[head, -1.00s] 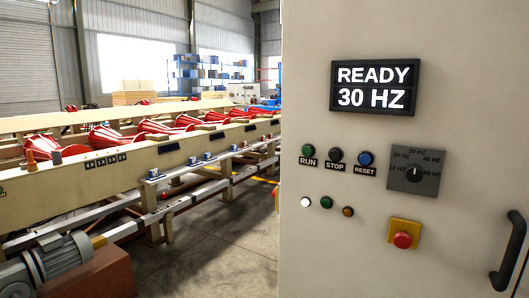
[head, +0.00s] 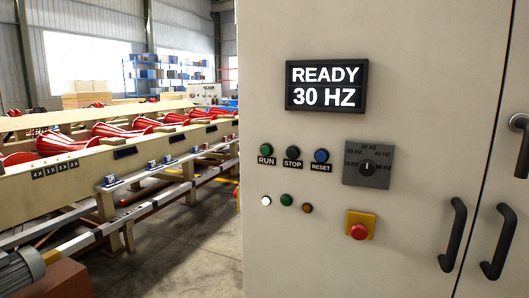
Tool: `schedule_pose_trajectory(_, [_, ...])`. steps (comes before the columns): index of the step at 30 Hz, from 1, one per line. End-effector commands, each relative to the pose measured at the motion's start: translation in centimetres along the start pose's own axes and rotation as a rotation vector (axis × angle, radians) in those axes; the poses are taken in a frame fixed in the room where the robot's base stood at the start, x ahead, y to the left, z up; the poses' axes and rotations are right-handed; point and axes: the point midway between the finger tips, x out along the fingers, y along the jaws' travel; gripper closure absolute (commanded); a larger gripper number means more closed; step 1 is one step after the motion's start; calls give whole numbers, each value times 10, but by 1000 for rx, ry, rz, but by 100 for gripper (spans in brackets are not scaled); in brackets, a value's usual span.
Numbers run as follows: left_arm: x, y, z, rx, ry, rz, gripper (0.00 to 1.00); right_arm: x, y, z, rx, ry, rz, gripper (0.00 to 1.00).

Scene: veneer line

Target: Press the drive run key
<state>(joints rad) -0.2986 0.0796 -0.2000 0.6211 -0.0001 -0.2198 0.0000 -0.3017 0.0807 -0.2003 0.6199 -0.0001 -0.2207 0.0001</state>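The green RUN key (head: 266,150) sits on the front of a beige drive cabinet (head: 400,110), above its RUN label. To its right are the black STOP key (head: 292,152) and the blue RESET key (head: 321,155). The display (head: 327,85) above reads READY 30 HZ. Neither of my grippers shows in the head view.
A grey speed dial (head: 367,165) and a red emergency stop (head: 359,229) on a yellow plate are right of the keys. Black door handles (head: 453,235) stick out at the right. A conveyor line (head: 70,180) with red parts runs along the left; bare floor lies between.

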Motion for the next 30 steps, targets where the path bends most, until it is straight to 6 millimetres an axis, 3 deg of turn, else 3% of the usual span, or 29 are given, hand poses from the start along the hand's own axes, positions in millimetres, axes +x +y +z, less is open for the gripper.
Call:
schedule_pose_trajectory(2, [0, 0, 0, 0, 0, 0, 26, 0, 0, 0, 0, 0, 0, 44])
schedule_pose_trajectory(17, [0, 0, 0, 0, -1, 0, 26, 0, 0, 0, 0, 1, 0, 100])
schedule_pose_trajectory(30, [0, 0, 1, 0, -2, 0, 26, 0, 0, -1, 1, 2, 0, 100])
